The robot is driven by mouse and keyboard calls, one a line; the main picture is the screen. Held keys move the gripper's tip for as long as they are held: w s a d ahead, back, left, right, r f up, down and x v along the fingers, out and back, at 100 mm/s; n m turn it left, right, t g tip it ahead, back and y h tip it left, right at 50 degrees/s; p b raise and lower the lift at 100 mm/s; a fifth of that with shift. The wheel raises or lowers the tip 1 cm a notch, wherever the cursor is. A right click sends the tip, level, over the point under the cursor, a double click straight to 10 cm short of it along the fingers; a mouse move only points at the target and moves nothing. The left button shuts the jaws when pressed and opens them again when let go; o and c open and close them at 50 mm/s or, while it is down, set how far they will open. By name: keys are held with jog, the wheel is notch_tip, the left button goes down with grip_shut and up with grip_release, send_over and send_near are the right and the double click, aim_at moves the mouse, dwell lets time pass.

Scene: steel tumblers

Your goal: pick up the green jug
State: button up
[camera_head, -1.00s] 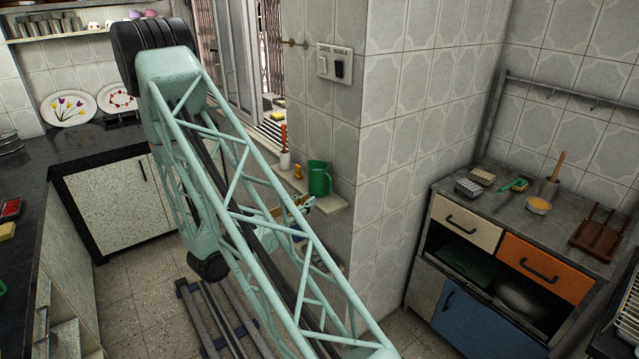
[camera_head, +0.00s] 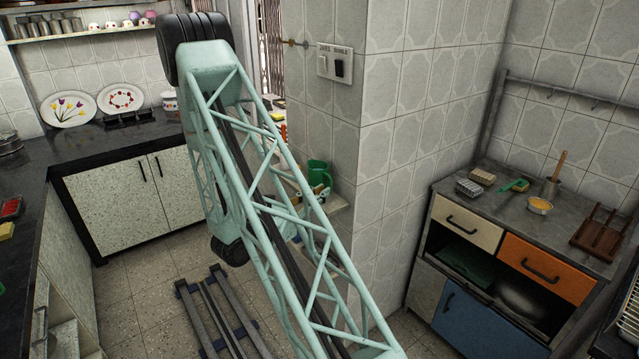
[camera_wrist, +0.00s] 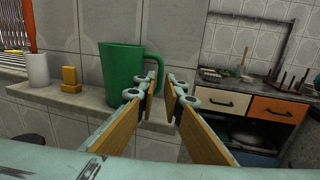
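The green jug (camera_wrist: 122,74) stands upright on a narrow stone ledge (camera_wrist: 68,97), its handle pointing right in the wrist view. In the head view the jug (camera_head: 318,170) is partly hidden behind my arm and gripper. My gripper (camera_wrist: 163,98) is open, with two wood-faced fingers and nothing between them. In the wrist view the jug is left of the gap, and the left fingertip overlaps the handle's lower part. I cannot tell whether they touch. In the head view my gripper is mostly hidden by my arm's lattice.
A white cup (camera_wrist: 38,70) and a small yellow object (camera_wrist: 71,79) stand left of the jug on the ledge. A tiled wall (camera_wrist: 180,30) rises behind it. A cabinet (camera_head: 500,250) with small items on top stands to the right.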

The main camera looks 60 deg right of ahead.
aim_at(331, 187)
jog(key=shift+d, duration=0.1)
dwell(0.3)
jog(key=shift+s+d+b, duration=0.15)
jog(key=shift+d+b, duration=0.15)
jog(key=shift+d, duration=0.95)
jog(key=shift+s+d+b, duration=0.15)
jog(key=shift+d+b, duration=0.1)
jog(key=shift+d, duration=0.95)
grip_shut()
jog(key=shift+r, duration=0.45)
jog(key=shift+r+p, duration=0.55)
jog(key=shift+r, duration=0.85)
jog(key=s+a+r+p, duration=0.1)
jog(key=s+a+p, duration=0.2)
jog(key=s+a, duration=0.5)
jog(key=shift+s+a+r, duration=0.15)
jog(key=shift+s+a, duration=0.2)
jog(key=shift+a, duration=1.45)
jog(key=shift+s+a+p, duration=0.45)
jog(key=shift+a+p, duration=0.15)
jog(key=shift+p, duration=0.45)
